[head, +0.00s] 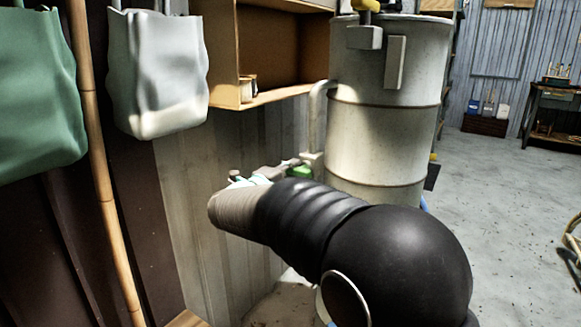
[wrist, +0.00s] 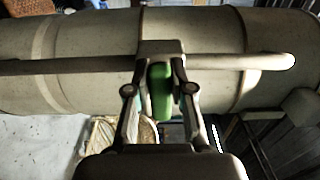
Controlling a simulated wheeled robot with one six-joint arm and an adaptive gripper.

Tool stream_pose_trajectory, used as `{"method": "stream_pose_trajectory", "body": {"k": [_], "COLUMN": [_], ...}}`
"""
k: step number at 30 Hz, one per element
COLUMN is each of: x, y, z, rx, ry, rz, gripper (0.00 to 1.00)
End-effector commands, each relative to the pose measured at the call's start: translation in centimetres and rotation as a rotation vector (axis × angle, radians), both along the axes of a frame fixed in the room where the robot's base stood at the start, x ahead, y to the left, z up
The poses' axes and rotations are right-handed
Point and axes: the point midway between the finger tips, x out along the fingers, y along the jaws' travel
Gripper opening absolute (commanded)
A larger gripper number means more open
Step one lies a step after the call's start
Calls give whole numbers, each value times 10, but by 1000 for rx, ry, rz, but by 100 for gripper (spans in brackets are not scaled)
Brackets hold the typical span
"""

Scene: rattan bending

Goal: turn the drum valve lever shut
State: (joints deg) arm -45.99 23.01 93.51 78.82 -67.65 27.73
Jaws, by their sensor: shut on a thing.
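The drum (head: 385,135) is a tall, pale, ribbed cylinder standing upright in the head view; it lies sideways across the wrist view (wrist: 70,85). A pale pipe (head: 316,115) runs down its left side and shows again in the wrist view (wrist: 225,63). The green valve lever (wrist: 161,92) sits between my fingers in the wrist view. A bit of green (head: 300,171) shows beside the pipe in the head view. My gripper (wrist: 160,85) is shut on the lever. In the head view my own arm hides most of my gripper and the drum's lower part.
A wooden shelf box (head: 270,50) hangs left of the drum. Grey (head: 155,75) and green (head: 38,95) bags and a bamboo pole (head: 98,165) are at the left. Open concrete floor (head: 490,210) lies to the right, with a workbench (head: 553,115) farther back.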

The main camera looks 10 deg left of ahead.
Motion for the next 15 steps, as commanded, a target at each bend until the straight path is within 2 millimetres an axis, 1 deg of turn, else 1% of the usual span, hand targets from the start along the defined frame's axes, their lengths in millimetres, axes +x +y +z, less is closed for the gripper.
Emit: {"method": "stream_pose_trajectory", "body": {"k": [1, 11, 12, 14, 15], "x": [0, 0, 0, 0, 0], "y": [-4, -4, -4, -3, -3], "z": [2, 2, 2, 2, 2], "rx": [-2, -3, -2, -2, -2], "ry": [-3, -2, -4, -3, -3], "rz": [-10, -10, -9, -8, -7], "gripper": [0, 0, 29, 44, 48]}}
